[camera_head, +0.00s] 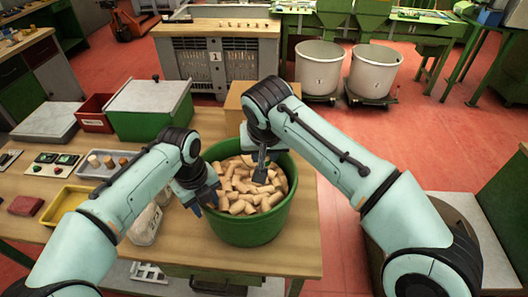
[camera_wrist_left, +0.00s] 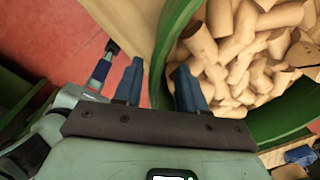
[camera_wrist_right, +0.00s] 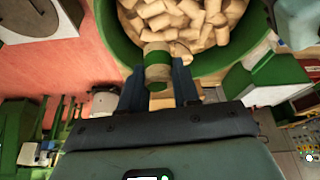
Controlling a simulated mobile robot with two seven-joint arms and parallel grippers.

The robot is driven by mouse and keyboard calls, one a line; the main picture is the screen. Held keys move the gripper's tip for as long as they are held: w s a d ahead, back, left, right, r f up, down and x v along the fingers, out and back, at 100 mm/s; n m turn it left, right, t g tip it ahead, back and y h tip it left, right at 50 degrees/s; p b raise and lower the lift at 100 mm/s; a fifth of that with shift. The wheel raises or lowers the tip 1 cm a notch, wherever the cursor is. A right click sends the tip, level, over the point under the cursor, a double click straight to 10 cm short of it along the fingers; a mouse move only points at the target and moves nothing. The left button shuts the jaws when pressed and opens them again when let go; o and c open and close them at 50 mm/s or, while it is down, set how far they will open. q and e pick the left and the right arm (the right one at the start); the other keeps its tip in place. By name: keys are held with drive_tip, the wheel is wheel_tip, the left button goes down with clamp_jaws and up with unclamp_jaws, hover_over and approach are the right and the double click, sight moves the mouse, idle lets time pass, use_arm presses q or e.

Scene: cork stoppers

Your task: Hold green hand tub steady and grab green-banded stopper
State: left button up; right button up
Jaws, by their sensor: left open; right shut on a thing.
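The green tub (camera_head: 247,232), full of plain cork stoppers, stands on the wooden table. My left gripper (camera_head: 208,198) is at its left rim with fingers apart. In the left wrist view the tub's green wall (camera_wrist_left: 172,40) shows by the right-hand finger of my left gripper (camera_wrist_left: 157,85); I cannot tell if they touch. My right gripper (camera_head: 261,172) is over the corks inside the far part of the tub. In the right wrist view my right gripper (camera_wrist_right: 158,88) is shut on a stopper with a green band (camera_wrist_right: 157,73), in front of the loose corks.
A lidded green box (camera_head: 150,107), a red bin (camera_head: 95,113), a grey tray with sample stoppers (camera_head: 106,164) and a yellow tray (camera_head: 66,204) lie left of the tub. A cardboard box (camera_head: 233,100) stands behind it.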

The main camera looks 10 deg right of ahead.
use_arm(q)
wheel_tip(320, 180, up, 12)
drive_tip(key=shift+s+a, duration=0.2)
drive_tip(key=shift+a, duration=0.15)
